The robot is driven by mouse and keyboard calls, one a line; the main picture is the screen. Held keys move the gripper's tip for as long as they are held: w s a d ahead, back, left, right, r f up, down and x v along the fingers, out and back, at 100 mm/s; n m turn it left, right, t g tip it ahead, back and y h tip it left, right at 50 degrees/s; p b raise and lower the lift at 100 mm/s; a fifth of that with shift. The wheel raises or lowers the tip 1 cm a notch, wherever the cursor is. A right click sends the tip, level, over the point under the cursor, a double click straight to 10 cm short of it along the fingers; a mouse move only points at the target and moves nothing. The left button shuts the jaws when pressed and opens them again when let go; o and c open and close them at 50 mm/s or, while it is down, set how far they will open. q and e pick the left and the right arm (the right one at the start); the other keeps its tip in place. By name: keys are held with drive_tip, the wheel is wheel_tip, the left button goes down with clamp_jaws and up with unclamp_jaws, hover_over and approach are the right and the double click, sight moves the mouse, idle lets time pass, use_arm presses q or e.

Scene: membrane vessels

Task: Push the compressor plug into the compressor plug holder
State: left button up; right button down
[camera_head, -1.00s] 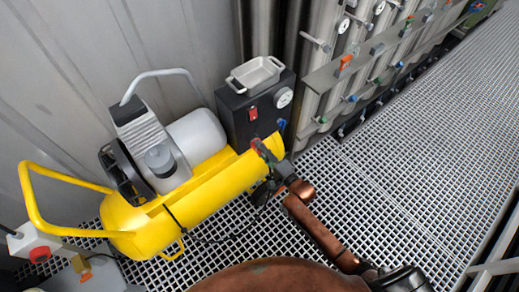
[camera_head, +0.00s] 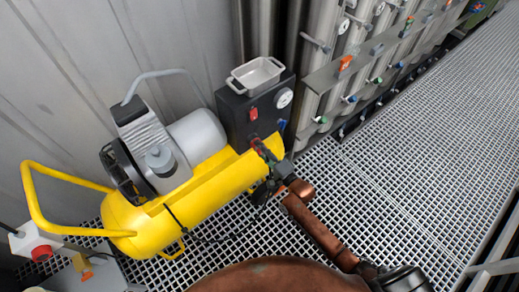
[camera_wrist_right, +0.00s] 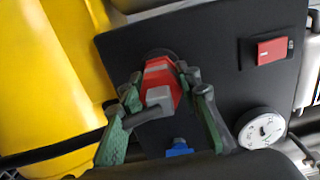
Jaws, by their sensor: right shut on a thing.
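The compressor plug is the red piece (camera_wrist_right: 162,84) with a grey part in the right wrist view. It lies between the fingers of my right gripper (camera_wrist_right: 158,92), which is shut on it. The plug's far end meets a dark round fitting (camera_wrist_right: 157,54) on the black panel, which looks like the plug holder. The plug covers most of it, so I cannot tell how deep the plug sits. In the head view my right gripper (camera_head: 264,150) is at the lower front of the black panel box (camera_head: 233,108). My left gripper is not in view.
The yellow compressor (camera_head: 170,215) stands close to the left of the gripper. The panel carries a red switch (camera_wrist_right: 271,52), a gauge (camera_wrist_right: 261,128) and a blue fitting (camera_wrist_right: 179,148). A grey tray (camera_head: 256,73) sits on top. The grating floor (camera_head: 400,190) is clear at right.

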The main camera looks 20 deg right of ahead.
drive_tip(key=shift+w+a, duration=0.15)
drive_tip(key=shift+w, duration=0.2)
drive_tip(key=c, duration=1.4)
unclamp_jaws()
drive_tip(key=shift+o, duration=0.2)
drive_tip(key=v, duration=1.2)
drive_tip(key=shift+r, duration=0.1)
